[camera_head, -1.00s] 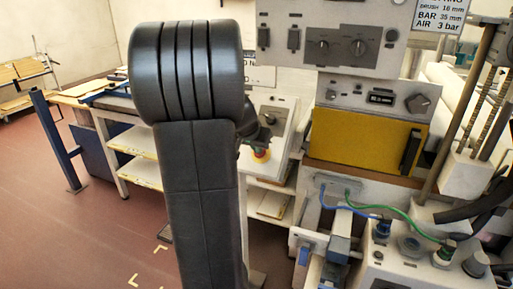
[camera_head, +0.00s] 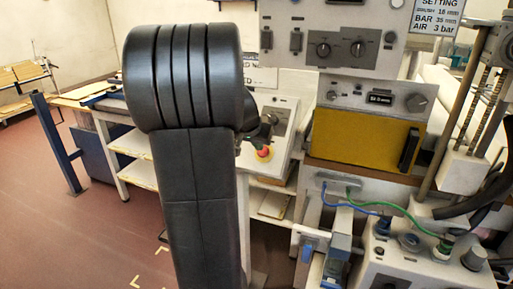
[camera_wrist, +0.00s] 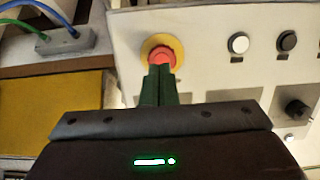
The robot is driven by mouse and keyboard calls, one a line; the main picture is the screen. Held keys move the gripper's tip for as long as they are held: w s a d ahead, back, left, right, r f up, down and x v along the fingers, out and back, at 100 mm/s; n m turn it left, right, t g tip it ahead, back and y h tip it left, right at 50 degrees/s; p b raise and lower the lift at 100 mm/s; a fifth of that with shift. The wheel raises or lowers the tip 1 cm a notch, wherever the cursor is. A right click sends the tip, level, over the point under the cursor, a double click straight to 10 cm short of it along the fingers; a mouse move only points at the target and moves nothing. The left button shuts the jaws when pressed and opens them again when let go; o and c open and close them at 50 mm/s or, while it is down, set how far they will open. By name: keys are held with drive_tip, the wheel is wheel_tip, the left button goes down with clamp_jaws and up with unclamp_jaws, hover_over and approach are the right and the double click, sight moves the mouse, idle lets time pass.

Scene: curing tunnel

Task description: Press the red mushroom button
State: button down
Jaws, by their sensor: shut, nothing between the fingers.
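The red mushroom button (camera_wrist: 160,57) sits on a yellow collar on a pale control panel (camera_wrist: 210,20). In the wrist view my gripper (camera_wrist: 159,70) is shut and empty, its dark green fingertips overlapping the lower edge of the red cap. I cannot tell whether the tips touch it. In the head view the button (camera_head: 264,153) shows just right of my dark arm, near the lower part of the panel. My gripper's fingers cannot be made out there, as my arm hides much of that area.
A white button (camera_wrist: 238,43), a black button (camera_wrist: 286,40) and a black knob (camera_wrist: 296,108) share the panel. A yellow panel (camera_head: 365,140) stands to the right, with blue and green cables (camera_head: 400,212) below it. Open floor lies at the left.

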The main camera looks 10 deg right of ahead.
drive_tip(key=v, duration=1)
drive_tip(key=shift+w+d, duration=0.1)
